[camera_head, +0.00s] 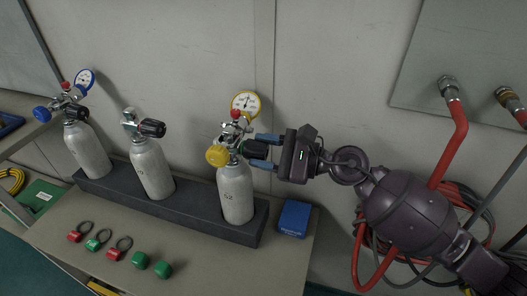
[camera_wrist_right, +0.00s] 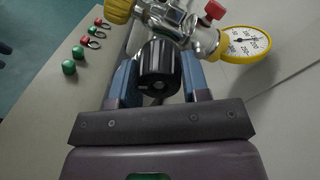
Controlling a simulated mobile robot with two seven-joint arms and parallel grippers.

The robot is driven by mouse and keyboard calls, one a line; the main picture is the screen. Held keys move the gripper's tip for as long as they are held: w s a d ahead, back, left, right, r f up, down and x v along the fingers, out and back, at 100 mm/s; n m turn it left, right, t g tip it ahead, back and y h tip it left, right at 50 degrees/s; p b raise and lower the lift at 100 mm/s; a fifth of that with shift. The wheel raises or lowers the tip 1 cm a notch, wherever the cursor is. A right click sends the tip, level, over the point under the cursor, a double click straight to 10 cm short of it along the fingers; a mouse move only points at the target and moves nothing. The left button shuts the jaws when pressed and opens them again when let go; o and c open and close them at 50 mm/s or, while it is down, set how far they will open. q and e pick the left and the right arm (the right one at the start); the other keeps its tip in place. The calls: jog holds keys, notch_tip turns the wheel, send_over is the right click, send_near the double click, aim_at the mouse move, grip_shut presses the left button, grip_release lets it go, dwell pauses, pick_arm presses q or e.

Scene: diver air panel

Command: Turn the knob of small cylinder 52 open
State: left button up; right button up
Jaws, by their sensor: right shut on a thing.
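Small cylinder 52 (camera_head: 236,193) is the grey cylinder at the right end of the dark rack, marked with a number. Its valve carries a yellow regulator cap (camera_head: 217,155), a red knob and a yellow-rimmed gauge (camera_head: 246,103). Its black knob (camera_wrist_right: 159,66) points to the right, toward my right gripper. My right gripper (camera_head: 266,149) reaches in from the right at the height of the valve. Its blue fingers sit on both sides of the black knob, shut on it. In the head view the fingers partly cover the knob. My left gripper is not in view.
The dark rack (camera_head: 188,207) also holds a middle cylinder (camera_head: 152,168) and a left cylinder (camera_head: 87,149) with a blue gauge. A blue box (camera_head: 294,218) stands right of the rack. Red and green caps lie in front. Red hoses (camera_head: 451,146) hang on the right.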

jog(key=n, duration=0.1)
jog(key=n+b, duration=0.1)
jog(key=n, duration=0.2)
jog(key=shift+f+n+b, duration=0.3)
jog(key=shift+b, duration=0.1)
jog(key=n+b, duration=0.1)
jog(key=n, duration=0.1)
jog(key=shift+n, duration=0.3)
jog(key=n+b, duration=0.1)
jog(key=n, duration=0.2)
jog(key=shift+r+n+b, duration=0.1)
jog(key=shift+n+b, duration=0.2)
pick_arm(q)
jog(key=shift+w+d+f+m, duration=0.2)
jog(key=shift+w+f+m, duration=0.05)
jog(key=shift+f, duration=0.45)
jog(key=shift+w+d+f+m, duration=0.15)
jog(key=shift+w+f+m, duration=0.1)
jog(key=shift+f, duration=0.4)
pick_arm(e)
jog(key=shift+r+n, duration=0.1)
jog(key=shift+n, duration=0.7)
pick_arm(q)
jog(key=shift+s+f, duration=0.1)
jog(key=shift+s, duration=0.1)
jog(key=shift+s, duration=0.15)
pick_arm(e)
jog(key=o, duration=0.9)
jog(key=shift+r, duration=0.1)
